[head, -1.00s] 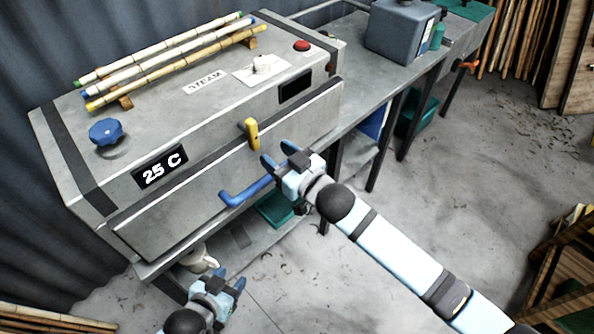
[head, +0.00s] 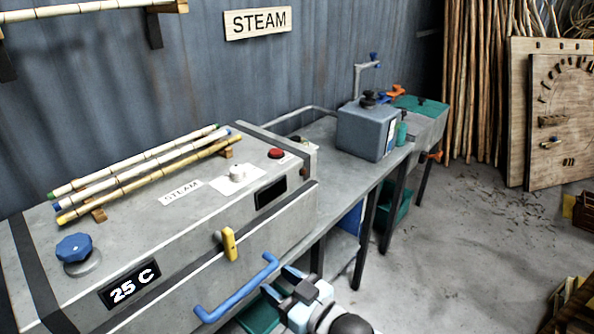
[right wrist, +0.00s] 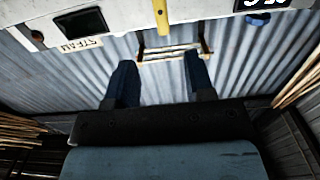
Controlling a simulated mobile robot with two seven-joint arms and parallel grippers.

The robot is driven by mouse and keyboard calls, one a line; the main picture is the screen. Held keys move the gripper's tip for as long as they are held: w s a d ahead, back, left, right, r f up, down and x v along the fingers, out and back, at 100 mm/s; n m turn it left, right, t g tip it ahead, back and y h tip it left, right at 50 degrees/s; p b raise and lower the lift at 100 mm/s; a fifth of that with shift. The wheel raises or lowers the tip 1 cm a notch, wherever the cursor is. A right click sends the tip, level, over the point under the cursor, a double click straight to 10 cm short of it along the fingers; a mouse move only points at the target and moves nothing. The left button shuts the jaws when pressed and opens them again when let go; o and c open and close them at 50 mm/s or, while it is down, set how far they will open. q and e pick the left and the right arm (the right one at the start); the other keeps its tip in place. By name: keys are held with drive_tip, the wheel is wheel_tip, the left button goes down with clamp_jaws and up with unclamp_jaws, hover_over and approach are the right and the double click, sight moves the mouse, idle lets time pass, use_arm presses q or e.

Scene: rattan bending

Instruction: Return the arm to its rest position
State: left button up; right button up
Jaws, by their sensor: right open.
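My right gripper (head: 281,283) is low in the middle of the head view, in front of the steam box, just right of its blue bar handle (head: 236,290). Its dark blue fingers are apart, with nothing between them, and in the right wrist view the gripper (right wrist: 160,76) also shows open and empty. The steam box (head: 155,228) is grey with its front lid shut, a yellow latch (head: 229,244) and a display reading 25 C (head: 130,287). My left gripper is out of view.
Several bamboo poles (head: 145,172) lie on top of the box. A blue-grey tank (head: 366,131) stands on the metal bench (head: 326,150) to the right. Upright poles (head: 495,80) and wooden boards (head: 560,120) line the back right.

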drive_tip(key=s+d+f+m+h, duration=0.3)
drive_tip(key=s+d+f+h, duration=0.2)
drive_tip(key=s+d+f, duration=0.3)
drive_tip(key=s+d+f+m+h+p, duration=0.1)
drive_tip(key=s+d+f+m+h, duration=0.3)
drive_tip(key=s+d+f, duration=0.5)
drive_tip(key=d+f+h, duration=0.2)
drive_tip(key=d+f, duration=0.3)
drive_tip(key=d, duration=0.3)
drive_tip(key=shift+m, duration=0.3)
